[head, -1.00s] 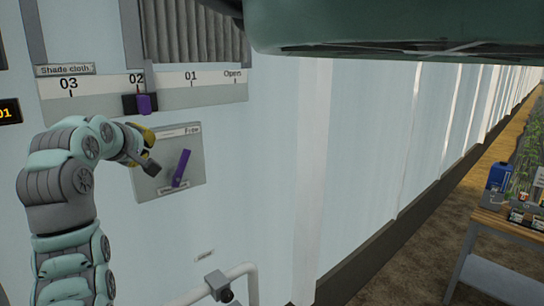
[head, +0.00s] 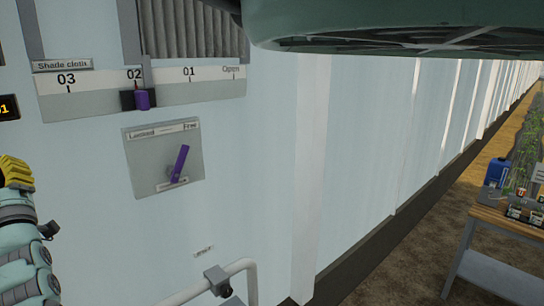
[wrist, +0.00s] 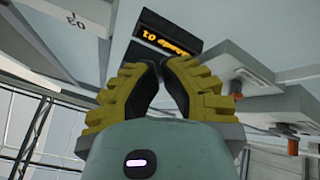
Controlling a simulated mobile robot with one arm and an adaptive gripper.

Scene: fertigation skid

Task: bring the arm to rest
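My gripper (head: 16,174) is at the left edge of the head view, beside the wall and well left of the lever plate, with my arm partly cut off. In the wrist view, its yellow-ribbed fingers (wrist: 158,70) lean together with their tips nearly touching and nothing between them. The purple lever (head: 180,163) on the grey plate (head: 142,173) tilts toward the "Free" side. The purple shade cloth slider (head: 142,99) stands near the 02 mark on its scale (head: 210,89).
An orange-lit display (head: 8,107) is at the far left; it also shows in the wrist view (wrist: 167,38). A pipe with a grey fitting (head: 217,281) juts out below the plate. A wooden bench (head: 510,222) with small items and a blue container (head: 497,172) stands at right.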

